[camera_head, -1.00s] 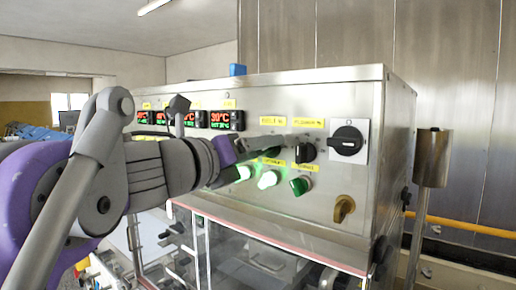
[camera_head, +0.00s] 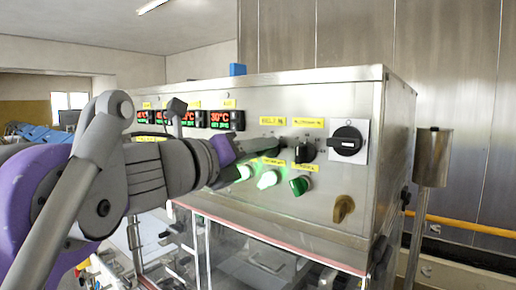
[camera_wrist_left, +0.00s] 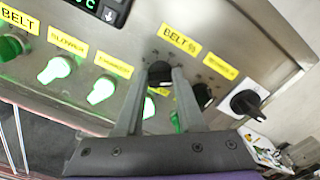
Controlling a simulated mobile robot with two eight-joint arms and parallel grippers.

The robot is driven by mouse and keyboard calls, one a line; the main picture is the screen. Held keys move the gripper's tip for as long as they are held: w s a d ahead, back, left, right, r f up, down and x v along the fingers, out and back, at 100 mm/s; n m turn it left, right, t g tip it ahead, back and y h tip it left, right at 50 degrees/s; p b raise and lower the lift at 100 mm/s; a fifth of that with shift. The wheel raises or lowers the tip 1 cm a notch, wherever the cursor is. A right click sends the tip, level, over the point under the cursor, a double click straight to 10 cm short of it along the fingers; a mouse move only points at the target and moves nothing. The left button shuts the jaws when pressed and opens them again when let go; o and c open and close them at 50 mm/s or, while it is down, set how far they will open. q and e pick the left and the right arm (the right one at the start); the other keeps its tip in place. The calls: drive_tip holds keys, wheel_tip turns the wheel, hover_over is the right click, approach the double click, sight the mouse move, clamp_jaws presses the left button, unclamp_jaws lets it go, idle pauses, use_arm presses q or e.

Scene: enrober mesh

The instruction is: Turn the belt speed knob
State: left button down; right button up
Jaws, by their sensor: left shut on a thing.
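The belt speed knob (camera_wrist_left: 160,73) is black and sits under the yellow "BELT %" label (camera_wrist_left: 179,39) on the steel panel. In the wrist view my left gripper (camera_wrist_left: 167,76) is shut on it, one finger on each side. In the head view my left gripper (camera_head: 274,145) reaches the panel from the left, below the "BELT %" label, and its fingers hide most of the knob. The knob's pointer direction cannot be made out. My right gripper is not in view.
A second black knob (camera_head: 305,151) is close to the right of the fingers. Lit green switches (camera_head: 266,180) are just below. Red temperature displays (camera_head: 227,119) are at left.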

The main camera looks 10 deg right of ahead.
use_arm(q)
drive_tip(key=n, duration=1)
drive_tip(key=shift+w+f+n+p, duration=0.1)
drive_tip(key=shift+f+n+p, duration=0.05)
drive_tip(key=shift+n+p, duration=0.15)
idle(0.5)
drive_tip(key=c, duration=0.5)
unclamp_jaws()
drive_tip(key=shift+a, duration=0.1)
